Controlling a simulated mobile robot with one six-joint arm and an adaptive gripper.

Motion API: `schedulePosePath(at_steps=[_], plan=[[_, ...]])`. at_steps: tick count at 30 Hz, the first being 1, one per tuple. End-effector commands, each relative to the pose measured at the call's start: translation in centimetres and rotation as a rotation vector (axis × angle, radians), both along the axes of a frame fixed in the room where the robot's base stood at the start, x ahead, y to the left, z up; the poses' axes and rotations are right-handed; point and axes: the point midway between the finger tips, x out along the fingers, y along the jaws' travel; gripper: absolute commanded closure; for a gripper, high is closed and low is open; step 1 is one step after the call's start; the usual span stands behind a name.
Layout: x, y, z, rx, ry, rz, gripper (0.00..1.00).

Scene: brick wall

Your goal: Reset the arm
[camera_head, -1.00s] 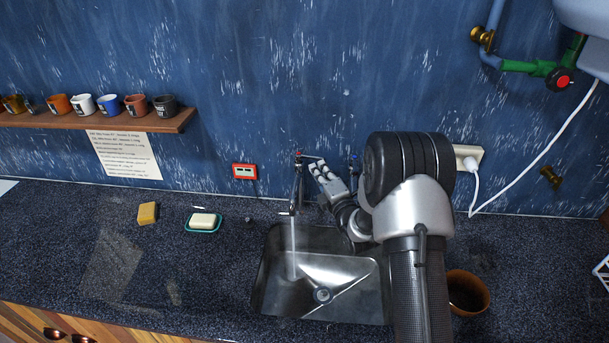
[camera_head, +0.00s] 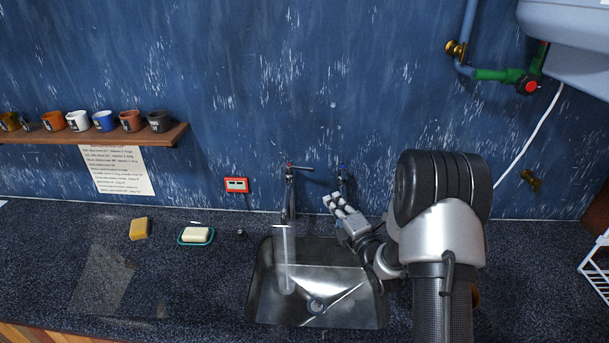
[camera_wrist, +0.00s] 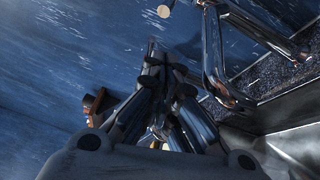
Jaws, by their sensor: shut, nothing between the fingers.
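My gripper (camera_head: 330,203) is shut and empty. In the head view it hangs above the back right of the sink, to the right of the tap and apart from it. My arm comes in from the lower right. In the wrist view the closed fingers (camera_wrist: 160,60) point up the picture towards the blue wall. The chrome tap (camera_head: 289,190) has a red-marked lever at its top, turned to the right. Water runs from it into the steel sink (camera_head: 350,312). The tap also shows in the wrist view (camera_wrist: 215,60), to the right of the fingers.
A soap dish (camera_head: 184,241) with soap and a yellow sponge (camera_head: 139,229) lie on the counter at left. A shelf (camera_head: 90,135) holds several mugs. Pipes with a green valve (camera_head: 500,75) are at upper right.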

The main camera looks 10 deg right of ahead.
Motion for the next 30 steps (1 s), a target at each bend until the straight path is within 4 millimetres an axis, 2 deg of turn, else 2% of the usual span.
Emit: schedulePosePath(at_steps=[5, 9, 11, 14, 17, 20, 26, 30], plan=[[0.2, 0.2, 1.1, 0.025, 0.034, -0.008, 1.0], [0.2, 0.7, 3.9, 0.128, 0.158, -0.059, 1.0], [-0.4, 1.0, 5.4, 0.2, 0.229, -0.1, 1.0], [-2.3, 1.5, 7.6, 0.337, 0.345, -0.184, 1.0], [-5.2, 2.2, 9.4, 0.488, 0.449, -0.282, 1.0], [-9.1, 3.0, 10.9, 0.652, 0.542, -0.388, 1.0], [-19.2, 5.6, 12.2, 0.994, 0.709, -0.616, 1.0], [-27.4, 7.9, 12.0, 1.225, 0.819, -0.785, 1.0]])
